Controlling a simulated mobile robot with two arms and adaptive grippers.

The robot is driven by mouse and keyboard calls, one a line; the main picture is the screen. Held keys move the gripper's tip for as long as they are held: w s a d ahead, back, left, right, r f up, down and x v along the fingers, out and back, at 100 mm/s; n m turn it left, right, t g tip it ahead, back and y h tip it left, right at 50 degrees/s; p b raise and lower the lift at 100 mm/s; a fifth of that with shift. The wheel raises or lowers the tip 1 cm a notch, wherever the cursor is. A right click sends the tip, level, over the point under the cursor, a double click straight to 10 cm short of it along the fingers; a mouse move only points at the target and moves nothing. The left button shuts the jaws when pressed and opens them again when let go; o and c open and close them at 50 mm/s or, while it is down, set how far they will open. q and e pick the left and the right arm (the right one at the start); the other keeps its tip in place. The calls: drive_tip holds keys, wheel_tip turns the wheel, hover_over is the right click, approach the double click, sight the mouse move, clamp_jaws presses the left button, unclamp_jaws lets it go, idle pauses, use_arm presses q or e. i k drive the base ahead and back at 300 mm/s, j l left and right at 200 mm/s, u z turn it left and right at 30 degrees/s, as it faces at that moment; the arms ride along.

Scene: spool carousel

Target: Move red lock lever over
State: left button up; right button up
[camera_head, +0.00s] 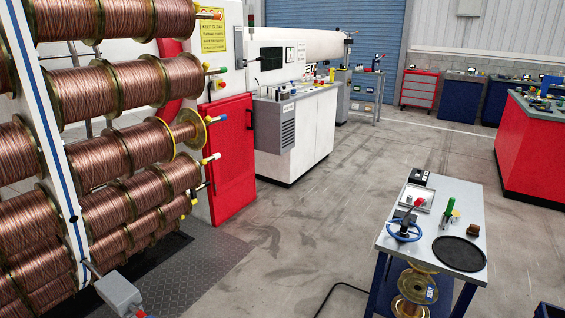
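A spool carousel fills the left side, with rows of copper wire spools (140,83) on a white frame (48,130). Small coloured ends stick out of its shafts, some red, some yellow, one green. A grey box (120,292) with a grey rod stands at the carousel's foot, and a small red part (140,313) shows at its lower edge, cut by the frame. A red-tipped part (418,202) also shows beside a blue handwheel (404,230) on the small table. I cannot tell which red part is the lock lever. Neither gripper is in view.
A grey-topped table (432,185) at the right holds a tray, a black round mat (459,253) and a green-handled tool (449,208), with spools (413,285) below. A red cabinet (234,160) and white machine (305,130) stand behind. The middle floor is clear.

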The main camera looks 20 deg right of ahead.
sight(418, 202)
drive_tip(key=i+l+z, duration=0.2)
drive_tip(key=i+z, duration=0.55)
drive_tip(key=i, duration=0.2)
